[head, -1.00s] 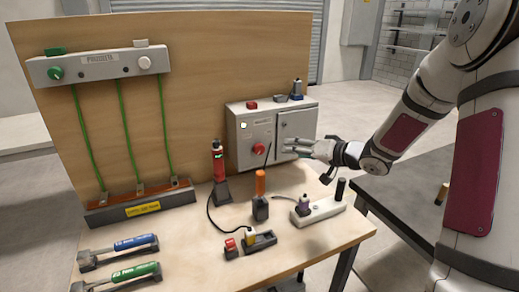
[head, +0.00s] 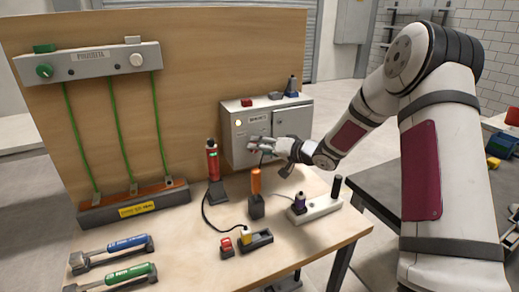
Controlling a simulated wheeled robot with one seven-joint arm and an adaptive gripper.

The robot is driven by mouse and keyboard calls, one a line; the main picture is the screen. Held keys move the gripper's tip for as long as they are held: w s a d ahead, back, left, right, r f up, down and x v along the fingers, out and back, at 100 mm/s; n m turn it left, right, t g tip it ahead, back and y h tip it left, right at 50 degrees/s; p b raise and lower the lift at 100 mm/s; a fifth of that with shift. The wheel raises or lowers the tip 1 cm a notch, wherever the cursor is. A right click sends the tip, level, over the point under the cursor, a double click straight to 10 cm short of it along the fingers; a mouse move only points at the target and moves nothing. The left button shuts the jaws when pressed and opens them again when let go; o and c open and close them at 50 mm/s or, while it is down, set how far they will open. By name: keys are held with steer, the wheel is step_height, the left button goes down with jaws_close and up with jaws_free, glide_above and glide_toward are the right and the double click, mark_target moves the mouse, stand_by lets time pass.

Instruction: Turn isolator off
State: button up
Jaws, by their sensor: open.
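The isolator is a grey box (head: 290,125) at the back right of the bench, against the wooden board, with a small light on its upper left. Its red rotary knob (head: 252,148) is mostly hidden behind my gripper (head: 256,147). My gripper is open, with its fingers pointing left at the front of the box, around or just in front of the knob. I cannot tell whether the fingers touch the knob or which way the knob is turned.
A red device (head: 212,160) stands on a dark holder left of the box. An orange-handled tool (head: 256,183) stands in a black stand below my gripper. A white block (head: 318,208) holds upright items. Blue (head: 127,243) and green (head: 130,272) handled tools lie front left.

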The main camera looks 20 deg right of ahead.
steer(key=shift+w+a+f, duration=0.15)
steer(key=shift+w+a, duration=0.2)
steer(key=shift+w, duration=0.15)
steer(key=c, duration=1.2)
steer(key=shift+o, duration=0.2)
